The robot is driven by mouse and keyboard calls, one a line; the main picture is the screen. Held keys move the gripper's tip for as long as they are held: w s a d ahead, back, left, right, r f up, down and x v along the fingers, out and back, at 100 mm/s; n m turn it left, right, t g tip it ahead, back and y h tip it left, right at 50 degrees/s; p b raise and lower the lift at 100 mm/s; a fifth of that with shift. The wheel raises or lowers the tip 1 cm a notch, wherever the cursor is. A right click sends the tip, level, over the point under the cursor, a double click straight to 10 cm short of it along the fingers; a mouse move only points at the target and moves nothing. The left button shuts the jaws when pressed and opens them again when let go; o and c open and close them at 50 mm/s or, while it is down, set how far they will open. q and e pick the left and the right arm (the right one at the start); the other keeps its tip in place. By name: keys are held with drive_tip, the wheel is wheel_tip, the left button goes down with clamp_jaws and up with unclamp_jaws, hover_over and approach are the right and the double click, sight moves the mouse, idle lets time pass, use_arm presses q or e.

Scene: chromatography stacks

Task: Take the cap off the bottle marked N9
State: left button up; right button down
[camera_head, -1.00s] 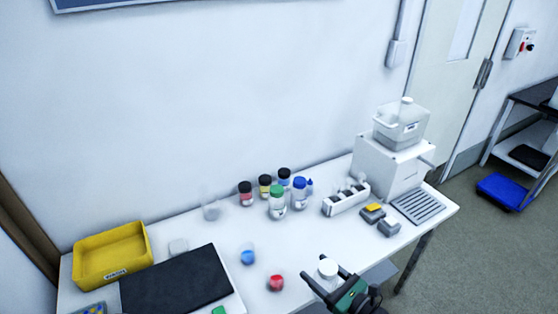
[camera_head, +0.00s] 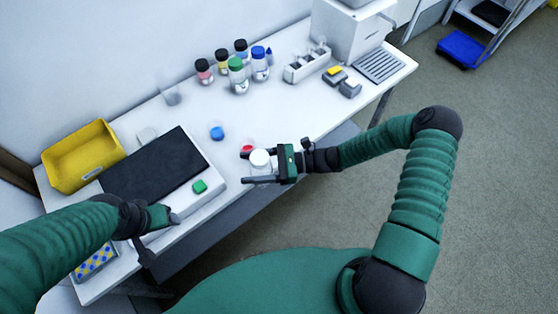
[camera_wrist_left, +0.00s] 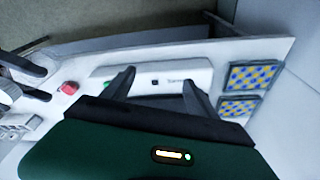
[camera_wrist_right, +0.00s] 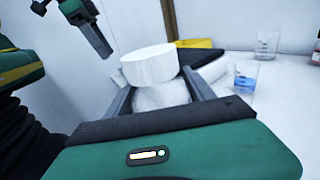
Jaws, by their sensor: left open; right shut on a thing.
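A bottle with a wide white cap (camera_head: 260,158) is held upright between the fingers of my right gripper (camera_head: 264,171) at the table's front edge. In the right wrist view the cap (camera_wrist_right: 150,66) sits on the pale bottle body (camera_wrist_right: 160,96), which the fingers grip below the cap. No N9 marking is legible. My left gripper (camera_head: 160,234) is apart from the bottle, over the front left of the table. Its fingers are spread and empty in the left wrist view (camera_wrist_left: 160,95). One left finger also shows in the right wrist view (camera_wrist_right: 88,28).
A flat device with a black top (camera_head: 155,165) and a yellow tray (camera_head: 82,155) fill the left. Several capped bottles (camera_head: 238,75) stand at the back.

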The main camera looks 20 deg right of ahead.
use_arm(q)
drive_tip(key=shift+a, duration=0.15)
drive_tip(key=shift+c, duration=0.3)
drive_tip(key=shift+w, duration=0.15)
drive_tip(key=shift+c, duration=0.2)
drive_tip(key=m+g, duration=0.3)
drive_tip(key=m, duration=0.6)
approach(261, 169)
drive_tip(key=w+a+r, duration=0.1)
drive_tip(key=w+a, duration=0.3)
wheel_tip(261, 169, down, 8)
drive_tip(key=shift+d+m, duration=0.25)
drive_tip(key=shift+m, duration=0.05)
use_arm(e)
drive_tip(key=a+n+g, duration=0.2)
drive_tip(key=a+g, duration=0.1)
drive_tip(key=w+a+n+g, duration=0.1)
drive_tip(key=g, duration=0.1)
drive_tip(key=shift+a+r, duration=0.25)
drive_tip(key=shift+r, duration=0.05)
use_arm(q)
drive_tip(key=shift+c, duration=0.3)
